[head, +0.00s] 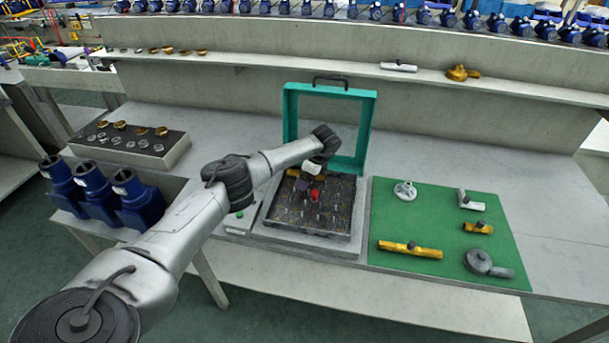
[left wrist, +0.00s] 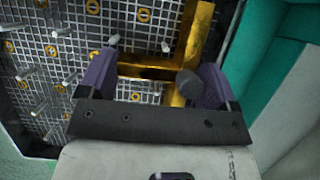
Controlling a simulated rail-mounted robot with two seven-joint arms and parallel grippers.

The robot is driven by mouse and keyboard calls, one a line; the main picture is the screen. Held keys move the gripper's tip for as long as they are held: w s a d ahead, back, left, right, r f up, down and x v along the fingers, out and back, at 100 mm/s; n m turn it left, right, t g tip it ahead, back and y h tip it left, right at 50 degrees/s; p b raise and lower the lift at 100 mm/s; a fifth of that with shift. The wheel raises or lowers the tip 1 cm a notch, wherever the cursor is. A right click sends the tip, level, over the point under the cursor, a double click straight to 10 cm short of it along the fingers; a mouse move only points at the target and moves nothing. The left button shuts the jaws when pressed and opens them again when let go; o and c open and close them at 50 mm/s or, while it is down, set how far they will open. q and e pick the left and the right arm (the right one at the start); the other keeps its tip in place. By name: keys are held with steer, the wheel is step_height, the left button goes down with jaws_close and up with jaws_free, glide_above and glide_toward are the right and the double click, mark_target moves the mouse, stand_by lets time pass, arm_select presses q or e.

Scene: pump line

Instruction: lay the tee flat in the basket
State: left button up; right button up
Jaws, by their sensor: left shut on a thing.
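The tee is a yellow brass piece with a dark round stub. In the left wrist view the tee (left wrist: 197,42) has one long bar and a branch running left between my fingers. My left gripper (left wrist: 155,80), with purple fingers, is shut on it. In the head view my left gripper (head: 312,186) is over the back part of the basket, and a bit of the yellow tee shows beside it. The basket (head: 338,236) is a dark mesh tray with upright pegs. Whether the tee touches the mesh is unclear. My right gripper is out of view.
A teal frame lid (head: 365,130) stands open behind the basket. A green mat (head: 400,205) at right holds several fittings, including a long yellow one (head: 410,249). Blue pump bodies (head: 137,198) and a block of small parts (head: 150,150) are at left.

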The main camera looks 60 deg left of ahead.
arm_select(q)
steer(key=shift+f, duration=0.3)
steer(key=o, duration=1.2)
steer(key=shift+c, duration=0.2)
steer(key=p+v, duration=0.2)
steer(key=v, duration=1.2)
steer(key=shift+r+p, duration=0.15)
steer(key=shift+p, duration=0.15)
